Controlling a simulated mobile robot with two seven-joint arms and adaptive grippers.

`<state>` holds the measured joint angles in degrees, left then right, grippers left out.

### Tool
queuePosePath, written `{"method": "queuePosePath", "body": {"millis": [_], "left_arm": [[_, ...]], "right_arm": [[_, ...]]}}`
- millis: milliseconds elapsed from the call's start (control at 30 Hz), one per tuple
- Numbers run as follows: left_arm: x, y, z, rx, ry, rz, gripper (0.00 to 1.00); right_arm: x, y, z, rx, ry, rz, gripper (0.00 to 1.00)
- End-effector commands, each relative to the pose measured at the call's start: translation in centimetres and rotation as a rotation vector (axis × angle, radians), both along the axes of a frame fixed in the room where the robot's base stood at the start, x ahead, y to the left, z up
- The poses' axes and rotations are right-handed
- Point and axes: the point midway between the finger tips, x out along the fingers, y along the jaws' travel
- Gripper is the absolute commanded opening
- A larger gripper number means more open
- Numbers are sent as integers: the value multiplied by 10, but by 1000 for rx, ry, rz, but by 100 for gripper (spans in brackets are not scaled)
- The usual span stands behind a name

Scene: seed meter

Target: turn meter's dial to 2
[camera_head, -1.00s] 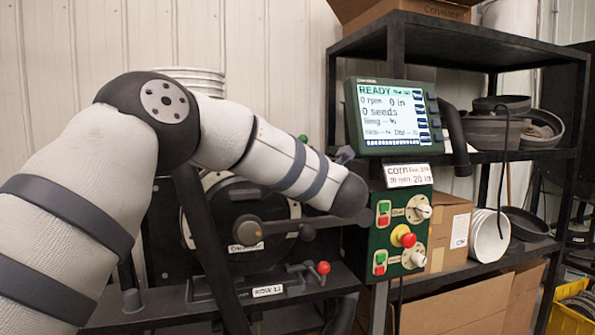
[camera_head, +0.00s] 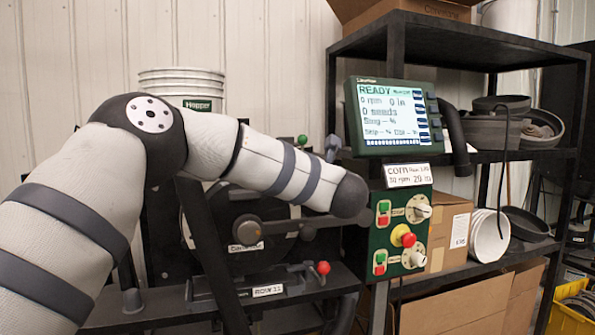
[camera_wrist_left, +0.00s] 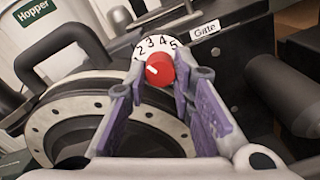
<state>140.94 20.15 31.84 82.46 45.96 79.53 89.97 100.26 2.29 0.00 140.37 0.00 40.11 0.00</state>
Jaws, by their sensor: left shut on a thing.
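The meter's dial (camera_wrist_left: 160,70) is a red round knob with a pale mark on its left side. It sits on a white number plate (camera_wrist_left: 152,44) showing 2, 3, 4 and 5. The exact number at the mark is hard to read. My left gripper (camera_wrist_left: 166,78) has purple fingers on either side of the red dial, shut on it. In the head view my left arm hides the gripper and dial. The round black seed meter (camera_head: 235,220) shows partly behind my arm. My right gripper is in neither view.
A "Gate" label (camera_wrist_left: 205,29) is beside the dial. A black curved handle (camera_wrist_left: 62,48) and white hopper (camera_head: 182,80) are near it. A green monitor (camera_head: 390,116) reads READY, above a green switch box (camera_head: 400,240). A dark shelf (camera_head: 470,45) stands right.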

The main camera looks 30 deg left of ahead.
Motion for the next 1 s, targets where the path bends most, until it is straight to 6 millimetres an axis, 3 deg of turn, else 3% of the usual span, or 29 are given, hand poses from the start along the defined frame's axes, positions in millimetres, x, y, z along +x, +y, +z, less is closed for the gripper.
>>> {"method": "queuePosePath", "body": {"millis": [600,633,700,1000], "left_arm": [[0,0,0,-32,-39,0,0],[0,0,0,-33,-39,0,25],[0,0,0,-33,-39,0,41],[0,-1,0,-33,-39,0,43]], "right_arm": [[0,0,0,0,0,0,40],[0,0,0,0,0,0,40],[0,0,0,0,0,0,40],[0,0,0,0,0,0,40]]}}
